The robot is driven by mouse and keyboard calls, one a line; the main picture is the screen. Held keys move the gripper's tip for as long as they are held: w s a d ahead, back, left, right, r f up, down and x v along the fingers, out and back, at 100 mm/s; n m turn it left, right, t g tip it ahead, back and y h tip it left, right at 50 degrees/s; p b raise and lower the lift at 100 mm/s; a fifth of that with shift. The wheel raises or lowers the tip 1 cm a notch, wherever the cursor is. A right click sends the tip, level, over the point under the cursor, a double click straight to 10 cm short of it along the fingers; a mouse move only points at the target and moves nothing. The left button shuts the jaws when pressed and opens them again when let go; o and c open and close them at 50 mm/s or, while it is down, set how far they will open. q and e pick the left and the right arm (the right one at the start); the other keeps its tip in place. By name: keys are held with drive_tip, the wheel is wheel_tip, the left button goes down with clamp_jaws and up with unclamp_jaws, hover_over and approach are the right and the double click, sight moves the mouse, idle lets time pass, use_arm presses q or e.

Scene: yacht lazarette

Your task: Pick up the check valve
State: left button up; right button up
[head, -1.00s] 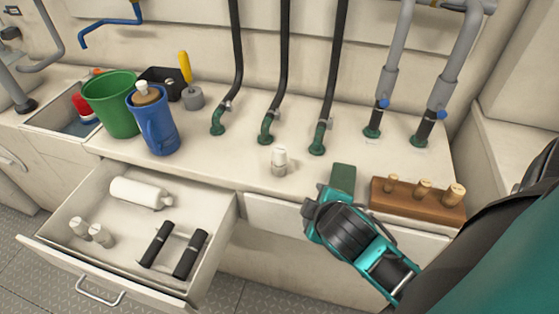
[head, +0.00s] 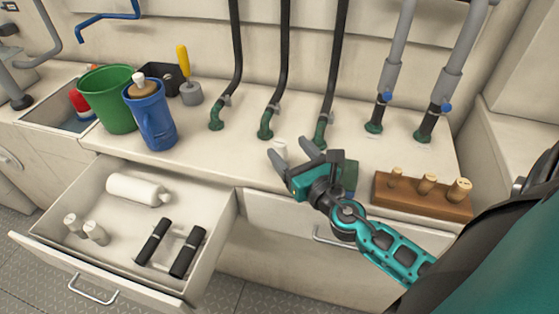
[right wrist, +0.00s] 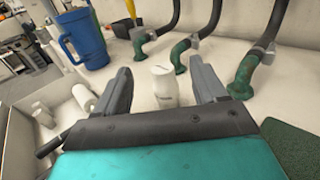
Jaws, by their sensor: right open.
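A small white cylindrical fitting, which looks like the check valve (head: 280,146), stands upright on the counter. It also shows in the right wrist view (right wrist: 164,88), between my fingers in the picture, with a gap on each side. My right gripper (head: 293,155) is open and empty, its fingers pointing toward the fitting; the near finger hides its lower part in the head view. Whether the fingertips reach around it I cannot tell. My left gripper is not in view.
An open drawer (head: 204,273) at the left holds a white bottle (head: 138,189), two similar white fittings and black cylinders. Green-ended hoses (head: 265,130) rise behind the fitting. A blue jug (head: 155,122) stands left, a wooden block with pegs (head: 420,198) right, and a green pad (head: 349,176) beside my gripper.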

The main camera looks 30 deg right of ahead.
wheel_tip(320, 180, down, 5)
drive_tip(key=b, duration=0.3)
drive_tip(key=shift+f, duration=0.1)
drive_tip(key=shift+w+d+r+p, duration=0.1)
drive_tip(key=shift+w+r+p, duration=0.2)
drive_tip(key=shift+w, duration=0.85)
drive_tip(key=w, duration=0.4)
drive_tip(key=shift+w+d+p, duration=0.2)
drive_tip(key=shift+w+p, duration=0.1)
drive_tip(key=shift+p, duration=0.05)
drive_tip(key=shift+w, duration=0.35)
drive_tip(key=c, duration=1.3)
wheel_tip(320, 180, up, 13)
drive_tip(key=p, duration=1.1)
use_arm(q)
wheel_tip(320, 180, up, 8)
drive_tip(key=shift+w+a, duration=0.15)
use_arm(e)
wheel_tip(320, 180, up, 7)
hover_over(283, 158)
drive_tip(key=w, duration=0.4)
drive_tip(key=shift+d, duration=0.2)
